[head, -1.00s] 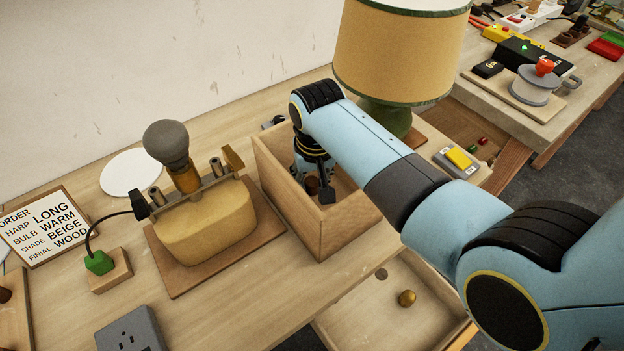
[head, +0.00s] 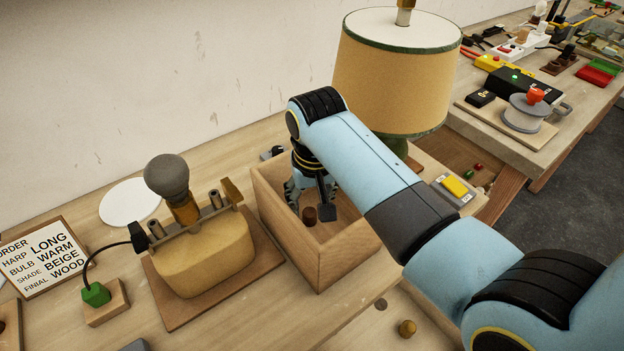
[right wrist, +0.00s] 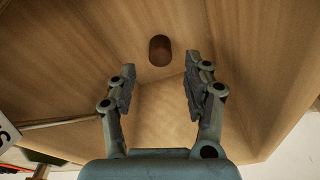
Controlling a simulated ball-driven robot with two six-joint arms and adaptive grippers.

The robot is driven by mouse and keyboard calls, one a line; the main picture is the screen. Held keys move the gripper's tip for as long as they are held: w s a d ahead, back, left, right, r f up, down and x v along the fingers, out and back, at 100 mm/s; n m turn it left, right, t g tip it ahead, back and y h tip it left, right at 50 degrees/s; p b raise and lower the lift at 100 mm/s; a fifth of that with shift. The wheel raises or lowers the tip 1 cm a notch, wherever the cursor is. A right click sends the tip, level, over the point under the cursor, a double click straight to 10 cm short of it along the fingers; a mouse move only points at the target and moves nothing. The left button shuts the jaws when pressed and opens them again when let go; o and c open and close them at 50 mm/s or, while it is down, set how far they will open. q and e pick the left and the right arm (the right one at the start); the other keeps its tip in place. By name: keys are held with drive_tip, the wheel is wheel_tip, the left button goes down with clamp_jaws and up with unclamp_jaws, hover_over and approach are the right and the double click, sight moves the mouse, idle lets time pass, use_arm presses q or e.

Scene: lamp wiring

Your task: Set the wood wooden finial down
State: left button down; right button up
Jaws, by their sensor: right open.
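The wooden finial (head: 309,215) is a small dark brown cylinder standing on the floor of the open wooden box. It also shows in the right wrist view (right wrist: 159,50), beyond the fingertips and apart from them. My right gripper (head: 312,196) reaches down into the box, partly hidden by its own arm. In the right wrist view its two fingers (right wrist: 158,92) are spread with nothing between them. My left gripper is not in view.
The wooden box (head: 338,262) has tall walls around the gripper. A lamp base with a grey bulb (head: 167,175) stands to its left. A beige lampshade (head: 395,75) stands behind my right arm. A brass ball (head: 407,328) lies at the front. An order card (head: 42,246) is at far left.

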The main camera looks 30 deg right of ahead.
wheel_tip(320, 180, up, 7)
drive_tip(key=s, duration=0.1)
drive_tip(key=shift+a, duration=0.15)
drive_tip(key=shift+r, duration=0.1)
